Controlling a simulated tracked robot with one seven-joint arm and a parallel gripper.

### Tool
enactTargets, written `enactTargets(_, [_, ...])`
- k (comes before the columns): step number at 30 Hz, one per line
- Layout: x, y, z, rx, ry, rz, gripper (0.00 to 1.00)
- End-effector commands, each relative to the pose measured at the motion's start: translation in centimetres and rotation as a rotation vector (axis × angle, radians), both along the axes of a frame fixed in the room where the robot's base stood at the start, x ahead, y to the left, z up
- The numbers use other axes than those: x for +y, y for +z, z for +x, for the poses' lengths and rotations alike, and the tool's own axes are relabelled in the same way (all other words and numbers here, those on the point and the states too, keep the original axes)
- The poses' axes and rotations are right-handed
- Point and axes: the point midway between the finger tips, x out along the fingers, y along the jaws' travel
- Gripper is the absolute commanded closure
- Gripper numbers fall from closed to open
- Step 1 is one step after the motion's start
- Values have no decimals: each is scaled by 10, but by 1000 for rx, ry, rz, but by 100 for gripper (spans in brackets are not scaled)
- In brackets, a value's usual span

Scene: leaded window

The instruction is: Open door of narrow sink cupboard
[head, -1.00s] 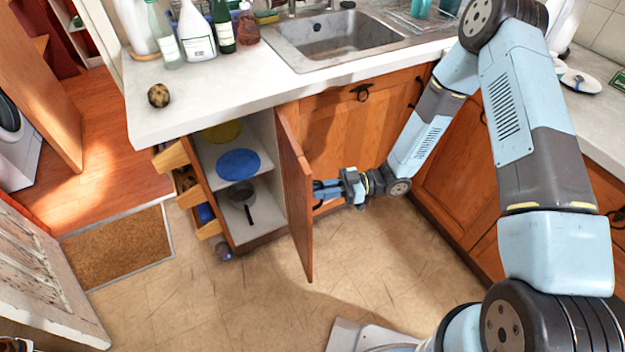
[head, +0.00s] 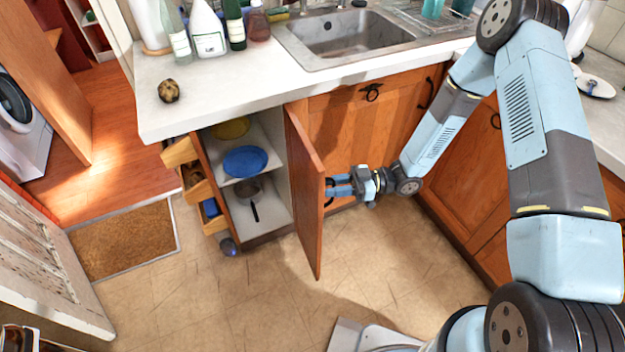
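The narrow sink cupboard's wooden door (head: 308,190) stands wide open in the head view, swung out toward me. Its inside faces left. The cupboard behind it shows white shelves (head: 268,205) with a yellow dish, a blue plate (head: 245,161) and a small pan (head: 248,190). My gripper (head: 330,188) is at the door's outer face, on the right, with its fingers at a dark handle (head: 328,200). The fingertips and handle are small and partly overlap, so I cannot tell whether the fingers are closed on it.
A worktop (head: 215,90) with bottles, a round brown item (head: 168,91) and a sink (head: 345,35) is above. A closed cupboard door (head: 365,125) is to the right. The tiled floor in front is clear.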

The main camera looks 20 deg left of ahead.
Motion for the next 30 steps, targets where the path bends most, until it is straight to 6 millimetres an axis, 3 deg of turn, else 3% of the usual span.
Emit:
enactTargets(8, [-22, -1, 13, 1, -4, -2, 71])
enactTargets(21, [-94, -1, 56, 0, -3, 0, 71])
enactTargets(30, [-117, -1, 70, 0, 0, 1, 71])
